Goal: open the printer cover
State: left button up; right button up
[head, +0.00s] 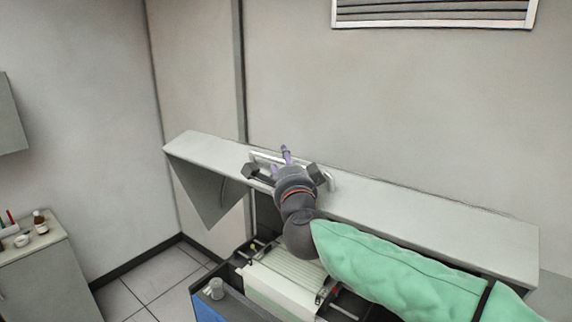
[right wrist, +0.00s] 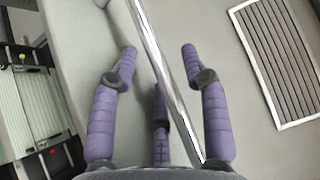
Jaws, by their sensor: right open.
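The printer cover (head: 430,222) is a long pale grey panel standing raised above the printer, with a triangular side on the left and the inside exposed below. Its pale bar handle (head: 262,158) is on the upper face. My right gripper (head: 287,157) is at this handle, with its arm reaching over the printer from the right. In the right wrist view, the shiny handle (right wrist: 170,80) runs slantwise between the spread purple fingers of the open gripper (right wrist: 160,58). I cannot tell whether any finger touches it. Part of the handle is hidden by the gripper in the head view. My left gripper is out of view.
Striped green-white paper (head: 287,272) lies in the open printer below the cover. A small grey knob (head: 216,288) is at its left front. A side cabinet (head: 40,260) with bottles stands at the left. A wall is behind the cover. Tiled floor is clear between cabinet and printer.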

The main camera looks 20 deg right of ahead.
jog(key=shift+s+r, duration=0.1)
jog(key=shift+s, duration=0.1)
grip_shut()
jog(key=s+a+f+n+t+b, duration=0.1)
jog(key=s+a+f+b, duration=0.1)
jog(key=f+b, duration=0.3)
jog(key=s+a+f+n+t+b, duration=0.1)
jog(key=s+a+f+b, duration=0.2)
jog(key=f+b, duration=0.3)
jog(key=shift+a+n+y+b, duration=0.3)
jog(key=shift+a+b, duration=0.45)
jog(key=shift+b, duration=0.35)
jog(key=shift+r, duration=0.1)
grip_release()
jog(key=shift+w, duration=0.15)
